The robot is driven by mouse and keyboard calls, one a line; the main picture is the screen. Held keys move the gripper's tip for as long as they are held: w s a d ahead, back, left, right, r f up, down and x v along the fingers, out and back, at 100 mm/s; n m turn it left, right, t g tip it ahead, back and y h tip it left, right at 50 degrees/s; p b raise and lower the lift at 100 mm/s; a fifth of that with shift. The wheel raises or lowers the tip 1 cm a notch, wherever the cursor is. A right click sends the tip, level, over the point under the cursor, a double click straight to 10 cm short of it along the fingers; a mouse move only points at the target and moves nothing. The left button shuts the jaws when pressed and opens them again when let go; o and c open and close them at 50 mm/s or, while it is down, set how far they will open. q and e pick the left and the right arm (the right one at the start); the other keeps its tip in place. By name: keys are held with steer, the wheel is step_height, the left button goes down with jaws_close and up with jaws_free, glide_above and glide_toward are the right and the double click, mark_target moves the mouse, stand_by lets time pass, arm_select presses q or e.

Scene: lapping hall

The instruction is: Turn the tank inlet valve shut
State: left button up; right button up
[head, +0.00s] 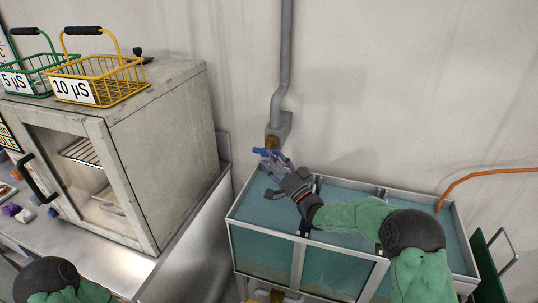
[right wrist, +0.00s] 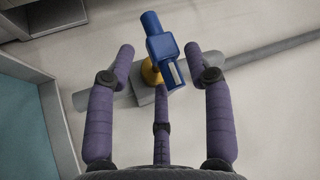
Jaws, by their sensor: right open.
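The tank inlet valve has a brass body (head: 271,142) at the lower end of a grey wall pipe, above the tank's back left corner. Its blue handle (head: 261,152) shows beside my fingertips. In the right wrist view the blue handle (right wrist: 160,42) lies across the line of the pipe, with the brass body (right wrist: 150,72) behind it. My right gripper (head: 268,163) is open, its purple fingers spread around the handle with gaps visible on both sides in the right wrist view. I cannot tell whether the third finger touches it. My left gripper is out of view.
The water-filled, divided tank (head: 262,231) stands under my right forearm. A grey cabinet (head: 165,150) on a metal bench stands to the left, with a green basket (head: 40,62) and a yellow basket (head: 118,68) on top. An orange hose (head: 480,174) enters the tank at right.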

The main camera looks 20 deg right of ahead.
steer(key=v, duration=0.9)
